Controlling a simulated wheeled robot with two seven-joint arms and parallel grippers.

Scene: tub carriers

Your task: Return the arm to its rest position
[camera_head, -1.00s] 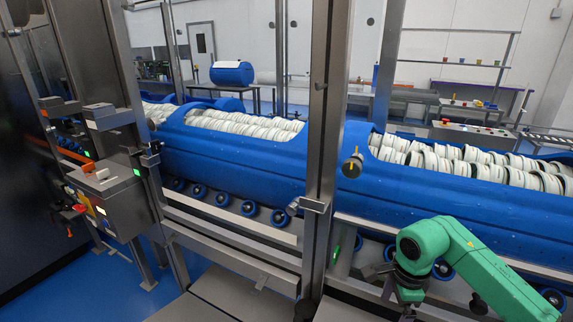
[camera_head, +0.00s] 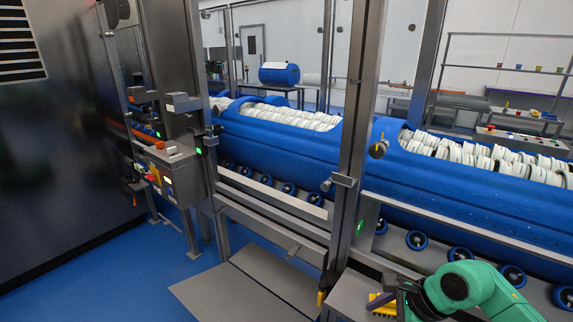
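My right arm, green, comes in at the lower right corner of the head view. Its dark wrist end and gripper (camera_head: 406,298) are low, near the bottom edge, partly cut off and seen from above. The fingertips are not clear, so I cannot tell whether the gripper is open or shut. A yellow piece (camera_head: 381,302) shows right beside it on a grey surface; I cannot tell whether they touch. My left arm and gripper are not in view.
Long blue tubs (camera_head: 262,145) full of white ringed pieces lie on a roller conveyor ahead. A steel post (camera_head: 352,150) stands before them. A control box (camera_head: 172,170) and dark cabinet (camera_head: 50,150) are at left. Blue floor (camera_head: 130,270) is clear at lower left.

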